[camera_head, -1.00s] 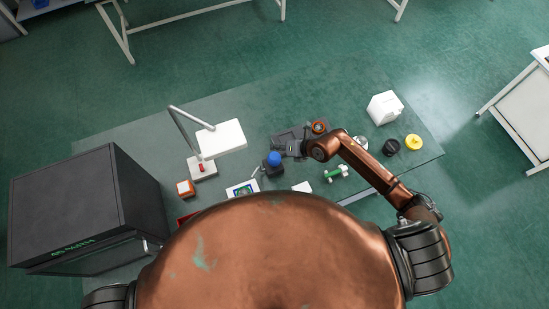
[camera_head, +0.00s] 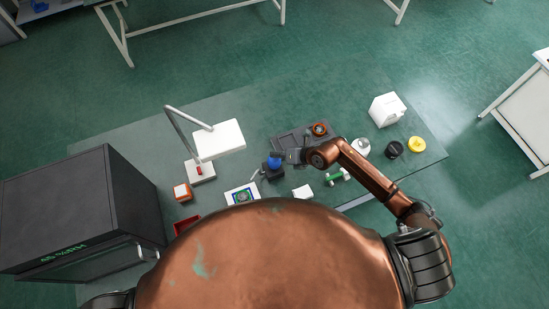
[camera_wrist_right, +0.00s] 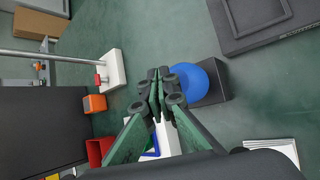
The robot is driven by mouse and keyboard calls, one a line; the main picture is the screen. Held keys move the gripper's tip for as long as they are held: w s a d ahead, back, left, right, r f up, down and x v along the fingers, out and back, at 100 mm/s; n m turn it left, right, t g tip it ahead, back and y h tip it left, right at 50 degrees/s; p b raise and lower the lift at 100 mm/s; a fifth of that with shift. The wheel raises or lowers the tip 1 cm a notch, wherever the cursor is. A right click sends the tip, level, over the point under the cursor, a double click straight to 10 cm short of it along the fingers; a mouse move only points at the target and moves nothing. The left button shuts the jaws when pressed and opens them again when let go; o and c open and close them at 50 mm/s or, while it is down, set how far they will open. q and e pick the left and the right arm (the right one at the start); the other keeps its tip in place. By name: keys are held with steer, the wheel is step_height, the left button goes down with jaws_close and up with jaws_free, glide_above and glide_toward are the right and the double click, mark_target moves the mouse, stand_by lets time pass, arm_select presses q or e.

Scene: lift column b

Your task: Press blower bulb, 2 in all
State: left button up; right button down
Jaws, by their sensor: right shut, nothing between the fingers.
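The blower bulb (camera_head: 274,161) is a blue ball on a dark block on the table. It shows large in the right wrist view (camera_wrist_right: 211,82), partly hidden by the fingers. My right gripper (camera_head: 284,158) is at the bulb's right side in the head view. In the right wrist view its closed fingertips (camera_wrist_right: 160,84) lie over the bulb's left edge, with nothing between them. I cannot tell whether they touch the bulb. My left gripper is not in view.
A white lamp (camera_head: 218,141) stands left of the bulb. A dark tray (camera_head: 290,140) lies behind it. A dark cabinet (camera_head: 80,200) stands at the left. A white box (camera_head: 387,110), a black round piece (camera_head: 393,149) and a yellow one (camera_head: 417,144) sit at the right.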

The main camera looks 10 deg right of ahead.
mark_target(276, 159)
stand_by(0.8)
steer(key=shift+f, duration=0.45)
steer(key=shift+f+b, duration=0.65)
steer(key=shift+f, duration=0.15)
stand_by(0.8)
stand_by(0.3)
steer(key=shift+r+p, duration=1.25)
steer(key=shift+r, duration=0.05)
step_height(276, 159, up, 5)
steer(key=p, duration=0.4)
steer(key=shift+p, duration=0.4)
